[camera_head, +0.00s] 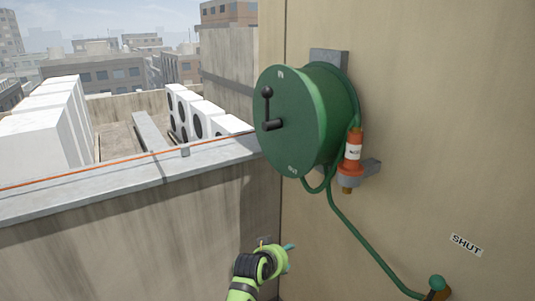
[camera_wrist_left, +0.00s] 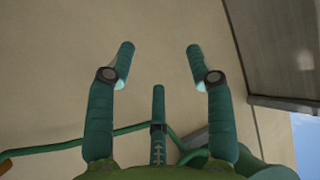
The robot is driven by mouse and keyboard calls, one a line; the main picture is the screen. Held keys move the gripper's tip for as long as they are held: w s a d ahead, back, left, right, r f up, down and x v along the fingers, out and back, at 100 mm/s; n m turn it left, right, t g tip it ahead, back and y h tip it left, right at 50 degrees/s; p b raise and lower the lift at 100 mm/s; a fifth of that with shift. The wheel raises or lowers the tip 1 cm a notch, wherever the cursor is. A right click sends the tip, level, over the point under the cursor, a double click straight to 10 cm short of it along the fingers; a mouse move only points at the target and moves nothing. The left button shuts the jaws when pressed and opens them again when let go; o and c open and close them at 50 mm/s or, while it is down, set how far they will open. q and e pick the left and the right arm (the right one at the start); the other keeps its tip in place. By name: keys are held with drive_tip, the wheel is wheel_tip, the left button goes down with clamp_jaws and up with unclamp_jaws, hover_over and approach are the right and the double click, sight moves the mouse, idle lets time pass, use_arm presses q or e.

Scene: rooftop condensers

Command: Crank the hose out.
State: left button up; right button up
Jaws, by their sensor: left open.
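The green hose reel (camera_head: 305,135) is mounted on the beige wall, its round face marked IN at the top and OUT at the bottom. Its black crank (camera_head: 267,105) has a ball knob at the upper end, above the dark hub. The green hose (camera_head: 352,232) hangs below the drum and runs down right. An orange nozzle (camera_head: 353,150) with a white label sits upright in a bracket beside the drum. My left gripper (camera_head: 289,257) is below the reel, apart from the crank. In the left wrist view its fingers (camera_wrist_left: 160,50) are spread and empty. My right gripper is not in view.
A green-knobbed valve (camera_head: 437,283) is at the lower right, near a SHUT label (camera_head: 466,245). A parapet (camera_head: 110,170) with an orange cable (camera_head: 100,166) along it runs left of the reel. White condenser units (camera_head: 60,125) stand beyond it. The air before the reel face is clear.

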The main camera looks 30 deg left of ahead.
use_arm(q)
drive_tip(key=w+a+r+n+t+p, duration=0.1)
drive_tip(key=a+r+t, duration=0.1)
drive_tip(key=r, duration=1.2)
drive_tip(key=w+a+r+t+p, duration=0.1)
drive_tip(key=a+r+t+p, duration=0.1)
drive_tip(key=r, duration=1.2)
drive_tip(key=n+t+y+p, duration=0.1)
drive_tip(key=t+p, duration=0.1)
drive_tip(key=t, duration=0.1)
approach(264, 92)
drive_tip(key=w, duration=0.4)
drive_tip(key=shift+w+a+f, duration=0.1)
drive_tip(key=shift+w+f, duration=0.05)
drive_tip(key=shift+w, duration=0.2)
drive_tip(key=w+p, duration=0.3)
drive_tip(key=w, duration=0.2)
drive_tip(key=shift+w+a, duration=0.15)
drive_tip(key=shift+w, duration=0.25)
drive_tip(key=shift+w+f, duration=0.1)
drive_tip(key=shift+w, duration=0.4)
clamp_jaws()
